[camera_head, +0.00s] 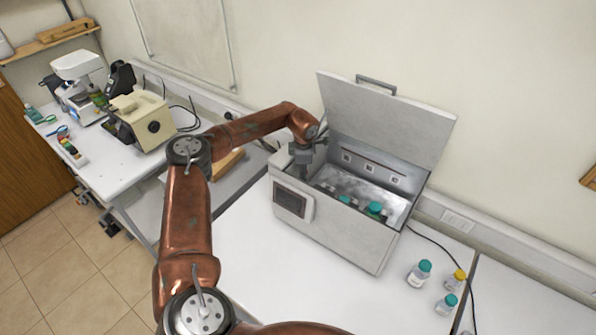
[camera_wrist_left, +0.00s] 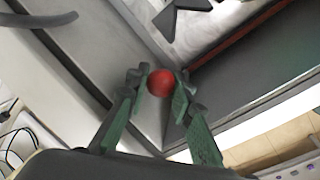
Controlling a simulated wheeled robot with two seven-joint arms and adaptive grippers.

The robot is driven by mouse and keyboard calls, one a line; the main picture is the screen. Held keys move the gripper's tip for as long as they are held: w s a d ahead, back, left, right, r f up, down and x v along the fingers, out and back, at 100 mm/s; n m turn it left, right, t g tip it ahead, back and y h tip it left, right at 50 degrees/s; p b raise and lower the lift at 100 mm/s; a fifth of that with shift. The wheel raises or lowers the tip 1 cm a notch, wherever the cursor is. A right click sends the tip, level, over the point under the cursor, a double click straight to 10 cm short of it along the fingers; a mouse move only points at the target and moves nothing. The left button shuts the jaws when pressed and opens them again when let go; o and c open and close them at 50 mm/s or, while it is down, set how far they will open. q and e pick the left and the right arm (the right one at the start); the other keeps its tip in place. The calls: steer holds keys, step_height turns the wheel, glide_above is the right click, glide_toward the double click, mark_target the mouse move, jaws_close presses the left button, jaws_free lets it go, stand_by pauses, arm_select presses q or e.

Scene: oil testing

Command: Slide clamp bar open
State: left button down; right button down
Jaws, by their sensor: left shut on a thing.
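The oil testing box (camera_head: 340,233) is a grey-white metal case on the white bench, with its lid (camera_head: 385,122) raised. My left gripper (camera_head: 303,168) reaches down into the left end of the box, and its fingertips are hard to see in the head view. In the left wrist view, my left gripper (camera_wrist_left: 163,78) has its green fingers closed on a round red knob (camera_wrist_left: 160,84) next to a grey metal wall. The clamp bar itself cannot be told apart clearly. My right gripper is not in view.
Teal-capped bottles (camera_head: 374,209) stand inside the box. Two teal-capped bottles (camera_head: 419,273) and a yellow-capped bottle (camera_head: 456,280) stand on the bench at the right. A cable runs behind them. A beige instrument (camera_head: 146,119) is on the left bench. Bench space left of the bottles is clear.

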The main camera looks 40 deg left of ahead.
arm_select(q)
steer(key=shift+s, duration=0.15)
steer(key=c, duration=2)
jaws_free()
steer(key=shift+c, duration=0.2)
steer(key=o, duration=0.4)
steer(key=shift+s, duration=0.15)
steer(key=shift+c, duration=0.2)
steer(key=shift+r, duration=0.1)
step_height(320, 180, up, 12)
steer(key=s+d, duration=0.1)
steer(key=shift+s+d+f, duration=0.15)
steer(key=shift+s+f, duration=0.05)
steer(key=shift+s, duration=0.15)
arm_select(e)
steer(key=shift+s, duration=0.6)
